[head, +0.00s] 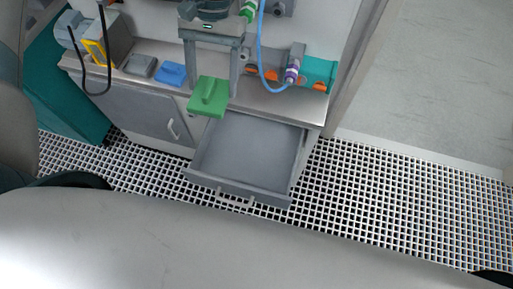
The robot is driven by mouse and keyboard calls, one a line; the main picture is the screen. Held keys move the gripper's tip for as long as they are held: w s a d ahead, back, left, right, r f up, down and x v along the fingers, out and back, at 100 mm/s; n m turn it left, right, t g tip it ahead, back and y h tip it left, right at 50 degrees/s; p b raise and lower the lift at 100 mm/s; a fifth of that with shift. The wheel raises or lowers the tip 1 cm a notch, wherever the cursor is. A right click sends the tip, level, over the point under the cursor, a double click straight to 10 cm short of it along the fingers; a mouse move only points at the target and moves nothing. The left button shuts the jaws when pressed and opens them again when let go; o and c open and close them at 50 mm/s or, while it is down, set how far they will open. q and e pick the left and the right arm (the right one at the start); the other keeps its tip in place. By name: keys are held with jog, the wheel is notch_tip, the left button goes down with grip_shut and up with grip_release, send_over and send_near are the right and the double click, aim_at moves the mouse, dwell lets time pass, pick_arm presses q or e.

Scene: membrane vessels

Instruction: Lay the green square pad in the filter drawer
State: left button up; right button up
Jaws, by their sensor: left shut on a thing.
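The green square pad (206,104), with a raised grip on its top, shows above the back left corner of the open filter drawer (247,150). My left gripper (211,90) comes down from the top of the view, one grey finger at either side of the pad. It is shut on the pad and holds it off the surfaces, overlapping the counter's front edge in the picture. The drawer is grey, pulled out below the counter, and its visible floor is bare. My right gripper is not in view.
A blue pad (172,74) and a grey pad (141,66) lie on the counter (270,103) left of my gripper. A blue hose (261,55) and a teal vessel (319,70) are to the right. White grating (370,200) surrounds the drawer's front and right.

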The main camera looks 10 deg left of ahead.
pick_arm(q)
jog(key=shift+f, duration=0.1)
jog(key=d+f+n+t+h+b, duration=0.2)
jog(key=f+n+b, duration=0.3)
jog(key=f+n, duration=0.3)
jog(key=d+f+n+t+h+b, duration=0.2)
jog(key=f+n+b, duration=0.4)
jog(key=f, duration=1.1)
jog(key=shift+s+d+n+b, duration=0.3)
jog(key=shift+d+n, duration=0.2)
jog(key=shift+n, duration=1.3)
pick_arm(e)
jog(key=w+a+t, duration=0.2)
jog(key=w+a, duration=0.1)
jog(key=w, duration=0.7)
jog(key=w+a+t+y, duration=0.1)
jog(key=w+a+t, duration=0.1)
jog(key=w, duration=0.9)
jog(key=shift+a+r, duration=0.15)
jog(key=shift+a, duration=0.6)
pick_arm(q)
jog(key=shift+f, duration=0.1)
